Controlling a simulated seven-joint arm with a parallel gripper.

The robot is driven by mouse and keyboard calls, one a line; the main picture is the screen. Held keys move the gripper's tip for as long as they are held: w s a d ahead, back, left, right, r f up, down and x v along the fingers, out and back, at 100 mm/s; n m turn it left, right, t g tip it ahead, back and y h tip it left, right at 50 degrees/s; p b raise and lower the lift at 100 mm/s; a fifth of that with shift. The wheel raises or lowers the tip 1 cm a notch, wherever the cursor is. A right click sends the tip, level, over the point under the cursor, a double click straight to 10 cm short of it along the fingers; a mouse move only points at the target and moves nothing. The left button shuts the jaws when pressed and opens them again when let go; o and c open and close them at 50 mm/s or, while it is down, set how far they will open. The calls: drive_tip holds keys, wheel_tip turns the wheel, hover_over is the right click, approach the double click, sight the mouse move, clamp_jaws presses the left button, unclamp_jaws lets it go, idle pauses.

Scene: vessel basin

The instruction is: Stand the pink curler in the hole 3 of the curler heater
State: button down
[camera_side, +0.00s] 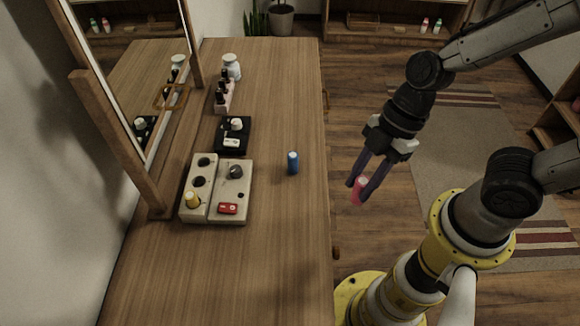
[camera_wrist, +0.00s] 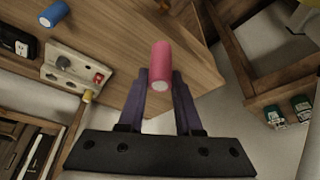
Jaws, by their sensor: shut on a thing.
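My gripper (camera_side: 357,191) is shut on the pink curler (camera_side: 359,187) and holds it in the air, off the right edge of the table. In the wrist view the pink curler (camera_wrist: 161,62) sticks out beyond the fingertips, a pale end face showing. The beige curler heater (camera_side: 213,213) lies on the table well to the left of my gripper. Its left strip has two dark open holes, and a yellow curler (camera_side: 192,200) stands at its front end. I cannot read any hole numbers. The heater also shows in the wrist view (camera_wrist: 77,79).
A blue curler (camera_side: 292,163) stands on the wooden table (camera_side: 270,260) between the heater and my gripper. The heater carries a dark knob (camera_side: 236,171) and a red switch (camera_side: 228,208). A black box, bottles and a tall mirror stand behind and left. The table's front is clear.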

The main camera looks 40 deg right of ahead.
drive_tip(key=w+a+r, duration=0.3)
drive_tip(key=w+r, duration=0.2)
drive_tip(key=w, duration=0.4)
hover_over(197, 168)
drive_tip(key=d, duration=0.2)
drive_tip(key=f, duration=1.3)
drive_tip(key=shift+w+f, duration=0.1)
drive_tip(key=shift+w, duration=0.15)
drive_tip(key=shift+f, duration=1.5)
drive_tip(key=shift+f, duration=0.15)
drive_tip(key=c, duration=0.6)
unclamp_jaws()
